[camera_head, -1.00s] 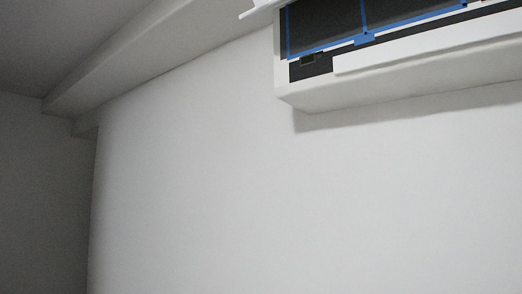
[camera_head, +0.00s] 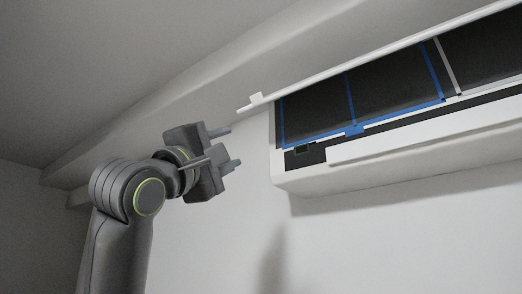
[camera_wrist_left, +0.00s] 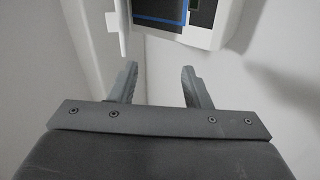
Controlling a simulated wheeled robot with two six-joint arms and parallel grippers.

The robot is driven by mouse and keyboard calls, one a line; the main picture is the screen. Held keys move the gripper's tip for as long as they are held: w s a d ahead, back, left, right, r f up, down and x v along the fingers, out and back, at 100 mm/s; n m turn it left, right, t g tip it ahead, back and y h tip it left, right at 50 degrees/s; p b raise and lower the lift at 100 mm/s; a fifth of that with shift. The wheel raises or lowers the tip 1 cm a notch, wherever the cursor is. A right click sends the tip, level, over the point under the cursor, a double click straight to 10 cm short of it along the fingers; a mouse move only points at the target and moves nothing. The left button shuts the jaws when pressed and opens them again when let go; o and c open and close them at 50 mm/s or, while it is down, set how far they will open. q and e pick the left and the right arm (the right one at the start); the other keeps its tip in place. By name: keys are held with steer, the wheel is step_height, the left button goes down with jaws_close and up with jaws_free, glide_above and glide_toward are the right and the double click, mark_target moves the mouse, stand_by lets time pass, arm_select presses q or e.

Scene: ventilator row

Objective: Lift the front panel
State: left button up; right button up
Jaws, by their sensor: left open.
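The front panel (camera_head: 400,47) is a long white strip, raised and standing out from the top of the white wall unit (camera_head: 300,184), with a small tab at its left end. In the left wrist view, a white edge with a tab (camera_wrist_left: 115,32) shows at the top, apparently the panel. My left gripper (camera_head: 229,148) is open and empty, left of the unit and below the panel's left end, apart from both. Its two fingers also show in the left wrist view (camera_wrist_left: 159,72), with nothing between them. My right gripper is not in view.
Dark filters with blue frames (camera_head: 315,108) are exposed under the raised panel. A white flap (camera_head: 430,138) runs along the unit's lower front. A ceiling beam (camera_head: 190,105) runs above the unit. The wall left of and below the unit is bare.

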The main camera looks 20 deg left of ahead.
arm_select(q)
steer(key=h, duration=0.2)
glide_toward(256, 95)
steer(key=shift+y, duration=0.3)
steer(key=p+x, duration=1)
steer(key=p, duration=0.1)
steer(key=shift+r, duration=0.2)
steer(key=shift+p+x, duration=0.7)
steer(key=shift+x, duration=0.15)
steer(key=shift+w+d, duration=0.1)
